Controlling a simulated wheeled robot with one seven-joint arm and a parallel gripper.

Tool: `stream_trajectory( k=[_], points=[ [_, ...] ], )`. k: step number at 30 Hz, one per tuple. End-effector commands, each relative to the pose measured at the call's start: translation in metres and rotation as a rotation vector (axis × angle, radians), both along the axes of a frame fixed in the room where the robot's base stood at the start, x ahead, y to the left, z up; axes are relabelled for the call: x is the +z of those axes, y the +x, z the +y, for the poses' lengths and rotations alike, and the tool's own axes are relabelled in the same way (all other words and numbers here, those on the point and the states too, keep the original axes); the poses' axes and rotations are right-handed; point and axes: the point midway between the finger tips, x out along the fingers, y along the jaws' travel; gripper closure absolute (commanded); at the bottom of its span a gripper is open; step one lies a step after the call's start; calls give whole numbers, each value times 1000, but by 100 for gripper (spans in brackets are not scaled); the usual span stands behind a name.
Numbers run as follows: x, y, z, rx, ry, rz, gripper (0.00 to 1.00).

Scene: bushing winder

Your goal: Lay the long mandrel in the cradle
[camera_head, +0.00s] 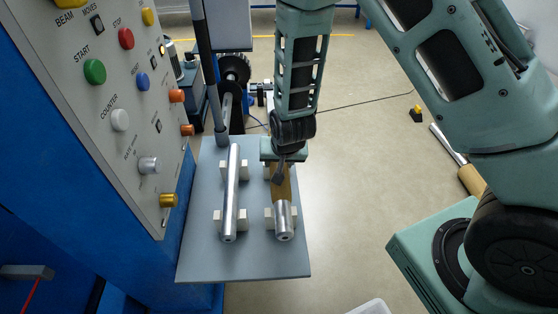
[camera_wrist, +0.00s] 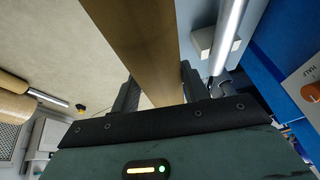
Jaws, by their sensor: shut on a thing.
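My gripper (camera_head: 281,172) is shut on a tan-sleeved mandrel (camera_head: 284,215) with a bare silver near end. The tan sleeve (camera_wrist: 145,45) runs between my two fingers in the wrist view. The mandrel lines up with the right-hand cradle of white blocks (camera_head: 269,217) on a grey-blue table (camera_head: 205,262); I cannot tell whether it rests in the blocks or is just above them. My gripper hides its far part. A long bare silver mandrel (camera_head: 231,190) lies in the left-hand cradle blocks (camera_head: 217,219), and also shows in the wrist view (camera_wrist: 228,35).
A blue cabinet with a sloped button panel (camera_head: 120,90) stands close on the left. A grey post (camera_head: 208,65) rises at the table's far left. Another tan-sleeved rod (camera_head: 470,180) is off to the right. The floor right of the table is mostly clear.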

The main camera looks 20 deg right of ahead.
Motion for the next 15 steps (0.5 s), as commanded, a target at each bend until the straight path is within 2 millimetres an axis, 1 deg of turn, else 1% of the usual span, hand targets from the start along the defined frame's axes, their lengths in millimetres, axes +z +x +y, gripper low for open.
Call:
stream_trajectory(
  k=[8, 15],
  points=[
    [-13, 1, 0, -1, 1, -2, 100],
    [-30, 1, 0, -1, 1, -2, 100]
  ],
)
